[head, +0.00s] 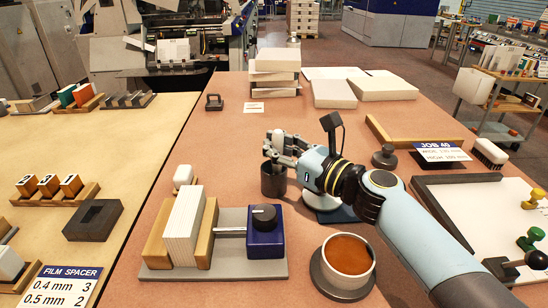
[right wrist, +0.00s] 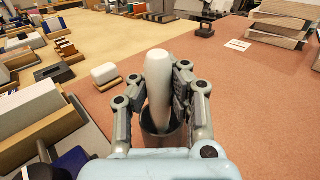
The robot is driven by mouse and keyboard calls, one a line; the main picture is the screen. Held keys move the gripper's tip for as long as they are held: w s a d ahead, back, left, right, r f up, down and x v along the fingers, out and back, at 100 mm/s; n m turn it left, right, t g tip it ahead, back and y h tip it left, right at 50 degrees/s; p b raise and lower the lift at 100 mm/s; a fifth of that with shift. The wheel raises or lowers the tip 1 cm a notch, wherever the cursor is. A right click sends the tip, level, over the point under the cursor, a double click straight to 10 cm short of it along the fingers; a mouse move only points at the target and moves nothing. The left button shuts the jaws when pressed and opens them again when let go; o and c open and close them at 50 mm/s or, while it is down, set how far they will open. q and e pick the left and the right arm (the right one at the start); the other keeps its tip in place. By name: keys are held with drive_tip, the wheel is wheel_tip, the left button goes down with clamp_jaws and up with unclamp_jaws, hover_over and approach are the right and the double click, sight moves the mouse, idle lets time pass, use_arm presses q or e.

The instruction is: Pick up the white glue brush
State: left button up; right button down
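The white glue brush (right wrist: 159,88) stands nearly upright in a dark cup (right wrist: 160,140), its lower end hidden inside. My right gripper (right wrist: 161,85) has a finger on each side of the white shaft, and both pads appear to press against it. In the head view the right gripper (head: 284,146) is just above the same dark cup (head: 273,182), and its fingers mostly hide the brush. My left gripper is not in view.
A wood-and-metal fixture (head: 270,268) with a white block stands front left of the cup. A bowl of brown glue (head: 347,258) is in front right. A small white piece on a wooden base (head: 184,178) is to the left. Paper stacks (head: 275,72) stand at the back.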

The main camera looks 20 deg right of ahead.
wheel_tip(320, 180, up, 10)
drive_tip(key=p, duration=0.4)
idle(0.7)
